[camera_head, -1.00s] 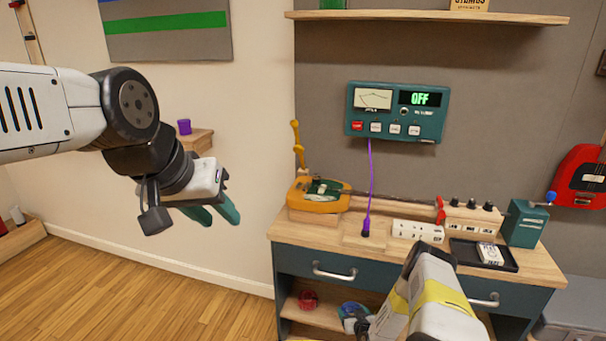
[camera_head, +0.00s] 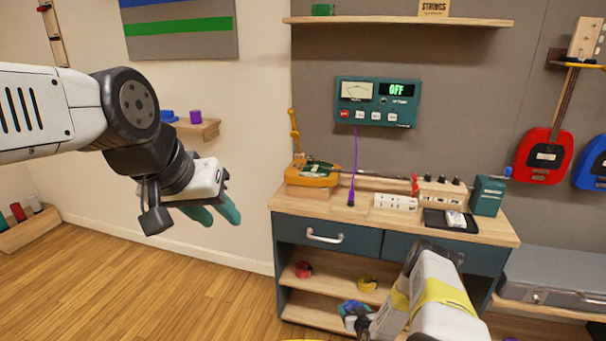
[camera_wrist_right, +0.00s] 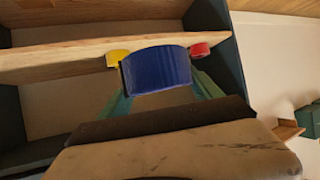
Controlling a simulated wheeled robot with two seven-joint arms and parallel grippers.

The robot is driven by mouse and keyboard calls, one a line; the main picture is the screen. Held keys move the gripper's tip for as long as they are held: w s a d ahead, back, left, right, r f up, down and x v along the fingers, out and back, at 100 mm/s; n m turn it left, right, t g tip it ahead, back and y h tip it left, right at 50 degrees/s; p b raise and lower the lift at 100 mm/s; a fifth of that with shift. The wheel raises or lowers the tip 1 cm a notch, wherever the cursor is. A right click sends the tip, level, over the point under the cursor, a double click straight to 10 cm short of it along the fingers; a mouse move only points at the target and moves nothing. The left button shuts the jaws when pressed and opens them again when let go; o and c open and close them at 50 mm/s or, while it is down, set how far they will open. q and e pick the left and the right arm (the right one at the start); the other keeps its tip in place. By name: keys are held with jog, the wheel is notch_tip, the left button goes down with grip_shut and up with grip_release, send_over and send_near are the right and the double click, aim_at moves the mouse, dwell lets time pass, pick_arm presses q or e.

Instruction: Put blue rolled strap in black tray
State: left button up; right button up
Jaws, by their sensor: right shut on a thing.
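The blue rolled strap (camera_wrist_right: 158,70) is held between the green fingers of my right gripper (camera_wrist_right: 165,90), in front of the cabinet shelf. In the head view the strap (camera_head: 350,308) is small and partly covered by my right gripper (camera_head: 356,322) and forearm. The black tray (camera_head: 450,221) lies on the right part of the wooden workbench top, with a small white box (camera_head: 456,218) in it. My left gripper (camera_head: 214,213) hangs in the air left of the bench; its two green fingers are apart with nothing seen between them.
A red roll (camera_head: 303,269) and a yellow roll (camera_head: 367,283) sit on the shelf under the drawers (camera_head: 328,236). Floor at left is clear.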

jog(key=w+r+m, duration=0.1)
jog(key=w+r, duration=0.2)
jog(key=r, duration=0.8)
jog(key=w+r, duration=0.2)
jog(key=r, duration=0.9)
jog(key=s+a+r, duration=0.2)
jog(key=s+r, duration=0.2)
jog(key=r, duration=0.6)
jog(key=s+a+r+h, duration=0.1)
jog(key=s+r, duration=0.4)
jog(key=r, duration=0.5)
jog(key=shift+a+r, duration=0.25)
jog(key=shift+a, duration=0.1)
